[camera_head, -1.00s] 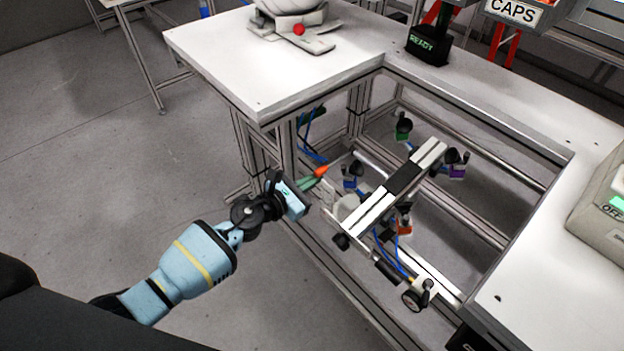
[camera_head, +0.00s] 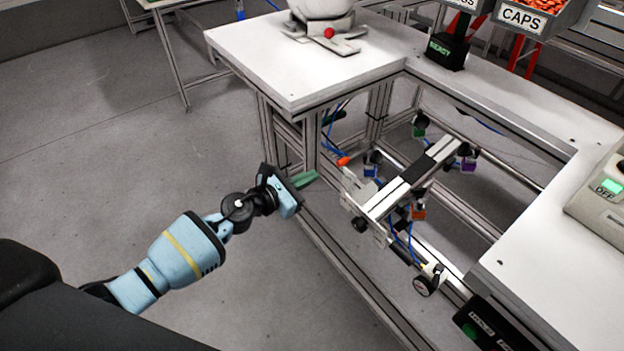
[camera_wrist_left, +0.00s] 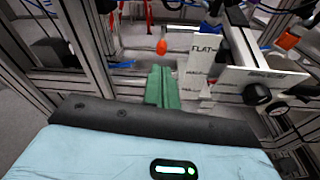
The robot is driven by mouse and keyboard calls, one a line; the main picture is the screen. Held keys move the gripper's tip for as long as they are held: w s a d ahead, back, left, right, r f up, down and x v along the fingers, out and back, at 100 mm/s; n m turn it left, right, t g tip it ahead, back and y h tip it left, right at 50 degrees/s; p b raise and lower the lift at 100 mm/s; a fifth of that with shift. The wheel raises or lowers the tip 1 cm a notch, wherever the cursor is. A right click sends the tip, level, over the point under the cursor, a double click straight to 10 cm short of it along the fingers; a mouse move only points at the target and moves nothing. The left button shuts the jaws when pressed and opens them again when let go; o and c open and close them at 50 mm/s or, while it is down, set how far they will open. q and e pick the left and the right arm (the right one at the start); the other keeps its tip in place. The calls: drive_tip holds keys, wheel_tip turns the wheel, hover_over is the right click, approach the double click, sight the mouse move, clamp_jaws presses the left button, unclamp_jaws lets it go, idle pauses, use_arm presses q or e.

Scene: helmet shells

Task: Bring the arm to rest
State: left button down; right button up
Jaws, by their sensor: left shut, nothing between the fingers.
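My left arm comes in from the lower left in the head view. Its blue wrist and left gripper (camera_head: 304,179) are beside the frame of the white bench, with the green fingers together and nothing between them. In the left wrist view the green fingers (camera_wrist_left: 161,88) point forward, closed and empty. They are apart from the fixture, with an orange tip (camera_wrist_left: 161,47) showing beyond them. My right gripper does not show in either view.
The white bench (camera_head: 300,75) has a metal frame with an open bay. A fixture with a black-and-white bar (camera_head: 410,180) sits in the bay. A grey control box (camera_head: 600,195) stands on the right. Grey floor (camera_head: 110,150) is clear on the left.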

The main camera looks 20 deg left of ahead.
use_arm(q)
drive_tip(key=shift+s+a, duration=0.1)
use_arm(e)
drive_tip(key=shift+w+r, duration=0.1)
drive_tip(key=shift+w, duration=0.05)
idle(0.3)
use_arm(q)
drive_tip(key=s+a+f+m+g+y+p, duration=0.1)
drive_tip(key=s+f+m+y+p, duration=0.1)
drive_tip(key=s+m, duration=0.7)
drive_tip(key=s+f+m+g+y+p, duration=0.2)
drive_tip(key=s+m, duration=0.8)
drive_tip(key=s, duration=1)
drive_tip(key=s+a+f+m+g+y+p, duration=0.1)
drive_tip(key=s+f+m+g+y+p, duration=0.1)
drive_tip(key=s+m, duration=0.8)
drive_tip(key=s+f+y+p, duration=0.1)
drive_tip(key=s+f+p, duration=0.1)
drive_tip(key=s, duration=0.3)
drive_tip(key=shift+s+a, duration=0.2)
drive_tip(key=shift+a, duration=0.15)
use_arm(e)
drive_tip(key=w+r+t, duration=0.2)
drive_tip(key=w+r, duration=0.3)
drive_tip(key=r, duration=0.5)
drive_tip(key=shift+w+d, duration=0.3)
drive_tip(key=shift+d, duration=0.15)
